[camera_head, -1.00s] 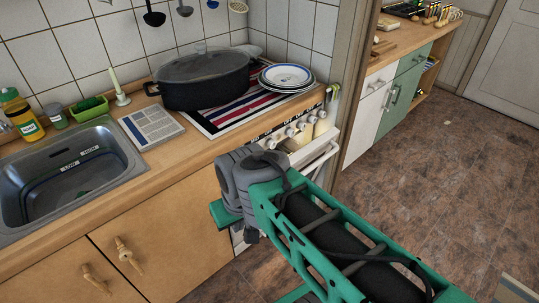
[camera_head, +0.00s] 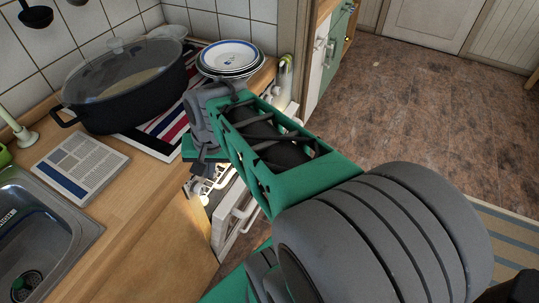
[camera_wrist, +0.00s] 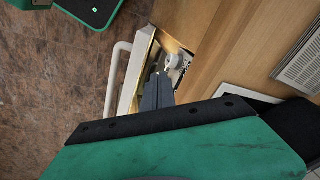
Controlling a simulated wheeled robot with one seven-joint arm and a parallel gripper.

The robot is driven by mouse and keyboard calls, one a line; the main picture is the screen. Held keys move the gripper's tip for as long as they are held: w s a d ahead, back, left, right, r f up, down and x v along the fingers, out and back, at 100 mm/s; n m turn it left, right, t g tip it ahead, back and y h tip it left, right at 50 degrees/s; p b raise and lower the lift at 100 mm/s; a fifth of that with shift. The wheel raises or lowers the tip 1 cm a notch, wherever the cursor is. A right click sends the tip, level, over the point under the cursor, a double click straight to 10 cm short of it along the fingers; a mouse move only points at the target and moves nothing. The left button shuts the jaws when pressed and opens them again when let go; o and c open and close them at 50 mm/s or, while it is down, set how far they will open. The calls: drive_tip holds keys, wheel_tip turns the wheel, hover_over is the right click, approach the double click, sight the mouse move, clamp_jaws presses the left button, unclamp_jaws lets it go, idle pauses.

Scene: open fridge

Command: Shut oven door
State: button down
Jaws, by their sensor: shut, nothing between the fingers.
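The white oven door (camera_head: 233,217) stands partly open below the counter in the head view, tilted out with a warm-lit gap behind its top edge. Its white handle (camera_head: 244,208) is on the outer face. In the wrist view the door (camera_wrist: 139,68) shows edge-on with its handle (camera_wrist: 112,78) to the left. My gripper (camera_wrist: 157,78) is shut and empty. Its dark fingertips are at the gap, close to the door's inner side; I cannot tell whether they touch it. In the head view my wrist and arm cover part of the oven front.
A large dark pot (camera_head: 128,83) and stacked plates (camera_head: 231,60) stand above the oven. A booklet (camera_head: 81,167) lies on the wooden counter (camera_head: 128,207) beside the sink (camera_head: 38,233). The brown floor (camera_head: 430,95) to the right is clear.

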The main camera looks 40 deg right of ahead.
drive_tip(key=s+d+f+m+t+b, duration=0.15)
drive_tip(key=d+f+m, duration=0.25)
drive_tip(key=d+m, duration=0.45)
drive_tip(key=s+d+f+m+y+b, duration=0.15)
drive_tip(key=d+f+m, duration=0.25)
drive_tip(key=d+m, duration=0.5)
drive_tip(key=s+d+f+m+t+b, duration=0.1)
drive_tip(key=s+d+f+m, duration=0.15)
drive_tip(key=d+m, duration=0.6)
drive_tip(key=shift+n, duration=0.7)
drive_tip(key=x, duration=0.4)
drive_tip(key=w+x, duration=0.1)
drive_tip(key=x, duration=0.2)
drive_tip(key=w+d+r+b+x, duration=0.1)
drive_tip(key=x, duration=0.3)
drive_tip(key=shift+w+f, duration=0.25)
drive_tip(key=shift+w, duration=0.1)
drive_tip(key=shift+w+a+r, duration=0.15)
drive_tip(key=shift+w, duration=0.4)
drive_tip(key=shift+r, duration=0.1)
